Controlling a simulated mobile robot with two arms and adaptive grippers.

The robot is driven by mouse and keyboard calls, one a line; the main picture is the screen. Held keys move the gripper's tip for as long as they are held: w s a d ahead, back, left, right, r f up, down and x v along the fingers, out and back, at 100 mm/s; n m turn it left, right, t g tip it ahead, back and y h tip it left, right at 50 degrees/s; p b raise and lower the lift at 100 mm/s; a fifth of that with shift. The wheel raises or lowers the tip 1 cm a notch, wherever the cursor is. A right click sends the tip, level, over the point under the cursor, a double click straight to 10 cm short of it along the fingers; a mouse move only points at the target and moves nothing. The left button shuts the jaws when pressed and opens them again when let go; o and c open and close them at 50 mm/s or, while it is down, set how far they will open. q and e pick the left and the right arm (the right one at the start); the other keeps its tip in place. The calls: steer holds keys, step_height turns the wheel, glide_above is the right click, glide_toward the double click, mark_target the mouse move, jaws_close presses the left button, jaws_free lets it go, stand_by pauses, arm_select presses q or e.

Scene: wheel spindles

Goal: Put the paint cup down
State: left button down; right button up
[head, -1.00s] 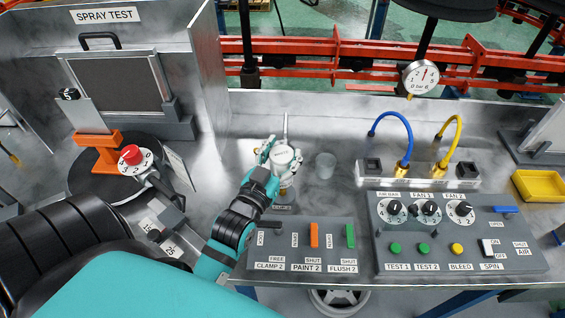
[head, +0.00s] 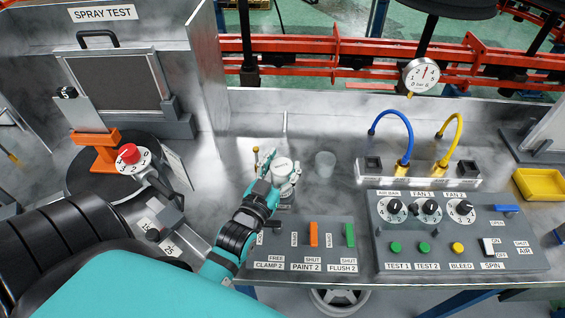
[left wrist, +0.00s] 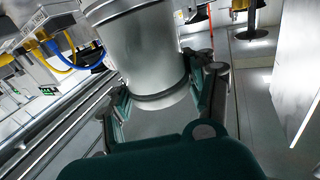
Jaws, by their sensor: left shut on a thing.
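The paint cup (head: 283,164), a grey metal cup with a pale round top, is between the fingers of my left gripper (head: 281,170) in the head view. It is over the steel bench, behind the grey clamp and paint panel. In the left wrist view the cup's shiny metal wall (left wrist: 145,50) fills the space between the two dark fingers of the gripper (left wrist: 163,100), which is shut on it. Whether the cup's bottom touches the bench is hidden by the gripper. My right gripper is not in view.
The switch panel (head: 308,245) lies in front. Bare bench (head: 225,150) shows at the left.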

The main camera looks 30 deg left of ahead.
arm_select(q)
steer(key=shift+c, duration=1.9)
jaws_free()
steer(key=shift+r, duration=0.15)
steer(key=shift+r, duration=0.3)
steer(key=shift+s+d+r+b, duration=0.1)
steer(key=shift+s+d+b, duration=0.25)
steer(key=shift+s, duration=1.6)
steer(key=shift+s+d+b, duration=0.3)
steer(key=shift+s+b, duration=0.1)
steer(key=shift+s, duration=1.6)
steer(key=shift+s+d+r+b, duration=0.1)
steer(key=shift+s+d+b, duration=0.25)
steer(key=shift+s, duration=1.6)
steer(key=shift+f, duration=0.15)
